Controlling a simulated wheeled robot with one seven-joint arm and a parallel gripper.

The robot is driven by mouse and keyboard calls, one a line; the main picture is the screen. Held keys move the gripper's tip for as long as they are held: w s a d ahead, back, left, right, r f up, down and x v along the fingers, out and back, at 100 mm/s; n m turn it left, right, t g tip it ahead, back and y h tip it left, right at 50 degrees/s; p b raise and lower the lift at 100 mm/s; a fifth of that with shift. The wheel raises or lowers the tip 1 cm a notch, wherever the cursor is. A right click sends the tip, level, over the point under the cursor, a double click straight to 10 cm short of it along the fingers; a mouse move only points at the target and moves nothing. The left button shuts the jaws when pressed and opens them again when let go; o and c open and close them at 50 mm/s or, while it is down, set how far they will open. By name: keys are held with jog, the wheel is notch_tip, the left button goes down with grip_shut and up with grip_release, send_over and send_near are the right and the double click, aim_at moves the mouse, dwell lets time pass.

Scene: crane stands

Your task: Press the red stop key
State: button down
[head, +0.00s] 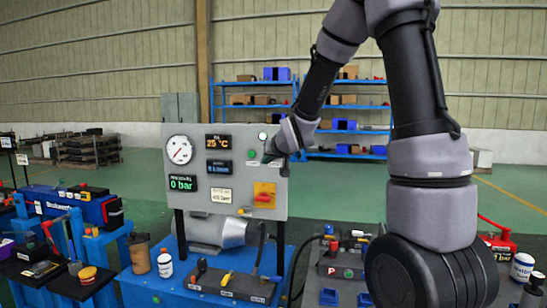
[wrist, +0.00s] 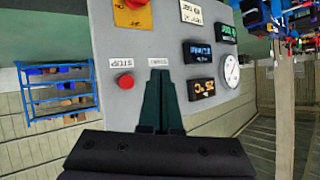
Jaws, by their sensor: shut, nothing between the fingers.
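The red stop key (wrist: 126,81) is a round red button on the grey control panel (wrist: 120,25), beside a white STOP label (wrist: 121,63) in the upside-down wrist view. My gripper (wrist: 160,74) is shut and empty, its dark green fingers together in front of the panel. In that view the fingertips are just right of the stop key, by the START label (wrist: 158,62), and cover what lies there. In the head view my gripper (head: 270,149) is at the panel's right side and the stop key is hidden. A green button (head: 252,155) shows left of it. I cannot tell whether the fingers touch the panel.
The panel also has a gauge (head: 179,150), lit displays and a red knob on a yellow plate (head: 264,195). Below is a blue bench (head: 180,290) with a lever box (head: 228,283), bottles and cables. Blue shelves (head: 345,110) stand far behind.

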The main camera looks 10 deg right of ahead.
jog(key=w+d, duration=0.3)
jog(key=w, duration=0.4)
jog(key=shift+w+d, duration=0.15)
jog(key=shift+d, duration=0.2)
jog(key=shift+w, duration=0.1)
dwell(1.7)
jog(key=shift+w+d, duration=0.15)
jog(key=shift+w, duration=0.1)
jog(key=shift+w+d, duration=0.25)
jog(key=shift+w, duration=0.25)
dwell(0.9)
jog(key=shift+s, duration=0.1)
jog(key=shift+s+a, duration=0.4)
jog(key=shift+s, duration=0.35)
jog(key=s, duration=0.1)
jog(key=s+a, duration=0.1)
jog(key=s, duration=0.1)
jog(key=s+a, duration=0.1)
jog(key=shift+s+a, duration=0.1)
jog(key=shift+s, duration=0.15)
